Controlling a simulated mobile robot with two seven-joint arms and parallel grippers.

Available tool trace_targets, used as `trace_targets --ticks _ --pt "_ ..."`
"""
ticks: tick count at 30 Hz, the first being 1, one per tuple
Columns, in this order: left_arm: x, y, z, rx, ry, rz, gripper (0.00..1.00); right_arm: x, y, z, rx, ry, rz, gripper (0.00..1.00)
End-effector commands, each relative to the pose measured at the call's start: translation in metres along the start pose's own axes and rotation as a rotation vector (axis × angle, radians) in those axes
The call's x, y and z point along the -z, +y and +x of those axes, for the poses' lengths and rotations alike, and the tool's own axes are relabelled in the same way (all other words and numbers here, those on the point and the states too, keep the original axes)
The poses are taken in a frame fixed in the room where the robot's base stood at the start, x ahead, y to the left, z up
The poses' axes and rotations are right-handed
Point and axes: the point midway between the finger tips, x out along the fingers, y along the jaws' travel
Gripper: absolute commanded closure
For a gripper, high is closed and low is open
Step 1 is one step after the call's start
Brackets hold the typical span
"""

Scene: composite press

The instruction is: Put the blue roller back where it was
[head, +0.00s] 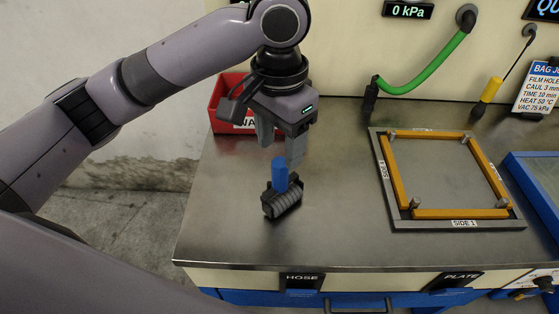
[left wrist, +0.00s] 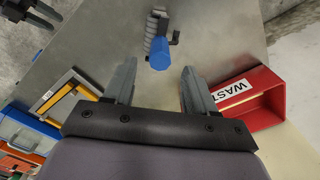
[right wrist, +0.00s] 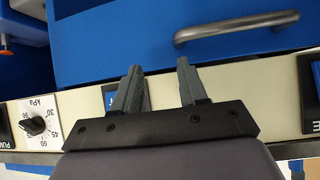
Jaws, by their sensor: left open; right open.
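My left gripper (head: 281,150) is open just behind and above the handle in the head view. In the left wrist view the blue handle (left wrist: 160,56) shows beyond the open fingertips (left wrist: 158,72), with nothing between them. My right gripper (right wrist: 156,70) is open and empty in front of a blue drawer front; it is not seen in the head view.
A red waste bin (head: 225,103) stands behind the left arm. A plate with an orange frame (head: 454,213) lies to the right, and a blue-edged tray (head: 532,200) beyond it. A green hose (head: 428,72) hangs at the back wall. The bench between roller and plate is clear.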

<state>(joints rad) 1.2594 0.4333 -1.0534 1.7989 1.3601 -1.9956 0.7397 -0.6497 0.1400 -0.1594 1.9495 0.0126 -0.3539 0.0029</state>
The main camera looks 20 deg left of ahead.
Motion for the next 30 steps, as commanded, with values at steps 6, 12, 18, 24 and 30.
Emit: trace_targets --ticks 6,12,18,24,30 --pt "0.000 0.000 -0.036 0.002 0.000 0.000 0.44 0.006 0.000 -0.004 0.000 0.000 0.000 0.57" --pt "0.000 0.000 -0.044 0.000 -0.001 -0.001 0.44 0.007 0.000 -0.005 0.000 0.000 0.000 0.57" --pt "0.000 0.000 -0.044 -0.001 -0.001 -0.001 0.44 0.006 0.000 -0.005 0.000 0.000 0.000 0.57" --pt "0.000 0.000 -0.044 0.000 -0.001 -0.001 0.44 0.006 0.000 -0.005 0.000 0.000 0.000 0.57" --pt "0.000 0.000 -0.044 0.000 -0.001 -0.001 0.44 0.008 0.000 -0.004 -0.001 0.003 -0.001 0.57"
